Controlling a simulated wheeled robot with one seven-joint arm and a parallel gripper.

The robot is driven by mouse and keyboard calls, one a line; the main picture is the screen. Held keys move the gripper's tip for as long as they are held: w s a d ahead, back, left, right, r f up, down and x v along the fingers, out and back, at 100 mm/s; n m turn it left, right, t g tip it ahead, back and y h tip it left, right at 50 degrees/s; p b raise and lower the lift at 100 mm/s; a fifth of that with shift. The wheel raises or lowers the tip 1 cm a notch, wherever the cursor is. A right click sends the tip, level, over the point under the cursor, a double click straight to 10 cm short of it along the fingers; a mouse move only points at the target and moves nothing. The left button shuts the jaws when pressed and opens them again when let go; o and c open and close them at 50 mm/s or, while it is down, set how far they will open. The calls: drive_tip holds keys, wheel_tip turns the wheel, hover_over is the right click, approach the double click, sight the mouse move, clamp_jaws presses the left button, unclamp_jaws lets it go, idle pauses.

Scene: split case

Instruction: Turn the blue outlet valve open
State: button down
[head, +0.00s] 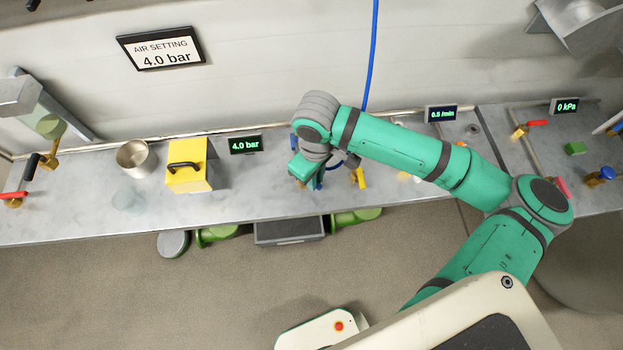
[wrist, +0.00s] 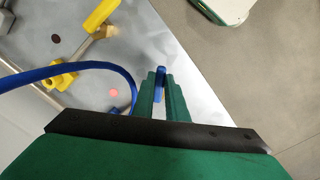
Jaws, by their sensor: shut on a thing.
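My gripper (head: 308,180) is low over the middle of the grey bench, near its front edge. In the wrist view its two green fingers (wrist: 162,88) are shut on a narrow blue handle (wrist: 160,76), which looks like that of the blue outlet valve. The fingers hide most of the handle, and the valve body does not show. I cannot tell how far the valve is turned.
A yellow lever (head: 361,178) stands just right of my gripper. A yellow box (head: 188,178) and a metal cup (head: 136,160) stand left. A display (head: 245,145) reads 4.0 bar; another (head: 441,114) reads 0.5 l/min.

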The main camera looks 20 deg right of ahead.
drive_tip(key=n, duration=0.2)
drive_tip(key=w+d+n, duration=0.1)
drive_tip(key=n, duration=0.1)
drive_tip(key=shift+d+n, duration=0.2)
drive_tip(key=shift+n, duration=0.1)
drive_tip(key=shift+w+d+n, duration=0.1)
drive_tip(key=shift+w+n, duration=0.15)
drive_tip(key=shift+n, duration=0.6)
drive_tip(key=shift+w+d+n, duration=0.15)
drive_tip(key=shift+w+n, duration=0.1)
drive_tip(key=shift+n, duration=0.55)
drive_tip(key=shift+w+d+n, duration=0.1)
drive_tip(key=shift+w+n, duration=0.15)
drive_tip(key=shift+n, duration=0.6)
drive_tip(key=c, duration=1.8)
unclamp_jaws()
drive_tip(key=shift+o, duration=0.2)
drive_tip(key=shift+r, duration=0.1)
wheel_tip(320, 180, up, 11)
drive_tip(key=shift+f, duration=0.2)
